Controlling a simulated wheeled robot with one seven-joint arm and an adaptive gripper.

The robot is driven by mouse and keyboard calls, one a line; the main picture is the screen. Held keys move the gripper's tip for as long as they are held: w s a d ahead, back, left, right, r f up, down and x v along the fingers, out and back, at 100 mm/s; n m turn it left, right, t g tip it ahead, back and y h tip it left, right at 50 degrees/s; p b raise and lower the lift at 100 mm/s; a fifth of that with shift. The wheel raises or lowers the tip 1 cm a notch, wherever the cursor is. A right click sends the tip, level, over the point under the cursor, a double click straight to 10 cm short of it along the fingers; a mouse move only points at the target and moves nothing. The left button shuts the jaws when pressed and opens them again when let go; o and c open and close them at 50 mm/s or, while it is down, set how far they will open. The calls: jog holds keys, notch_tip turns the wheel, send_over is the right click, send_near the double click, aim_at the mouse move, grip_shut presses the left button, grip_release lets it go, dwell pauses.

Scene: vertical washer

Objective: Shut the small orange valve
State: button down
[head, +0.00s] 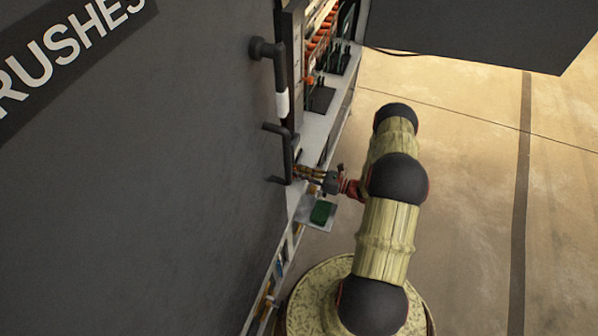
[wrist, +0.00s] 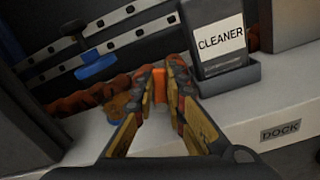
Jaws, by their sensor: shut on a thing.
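The small orange valve (wrist: 159,84) shows in the wrist view as an orange piece between my fingertips. My gripper (wrist: 161,88) is shut on it, with a finger on each side. The fingers cover most of the valve, so its turn angle is hidden. In the head view my gripper (head: 308,174) reaches left to the machine's edge beside the dark panel, and the valve cannot be made out there.
A black bottle labelled CLEANER (wrist: 218,45) stands in a dark holder just right of my fingers. A blue knob (wrist: 92,64) is at the left by slotted metal rails (wrist: 95,40). A ledge marked DOCK (wrist: 280,131) runs below. Open floor (head: 470,200) lies to the right.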

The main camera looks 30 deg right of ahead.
jog(key=shift+s+a+r+n+b, duration=0.15)
jog(key=shift+s+a+n, duration=0.1)
jog(key=shift+n, duration=0.7)
jog(key=shift+s+a+f+n+b, duration=0.15)
jog(key=shift+a+n, duration=0.1)
jog(key=shift+n, duration=0.7)
jog(key=shift+r, duration=0.1)
jog(key=c, duration=1.8)
grip_release()
jog(key=shift+s, duration=0.1)
jog(key=v, duration=1.2)
jog(key=shift+d, duration=0.1)
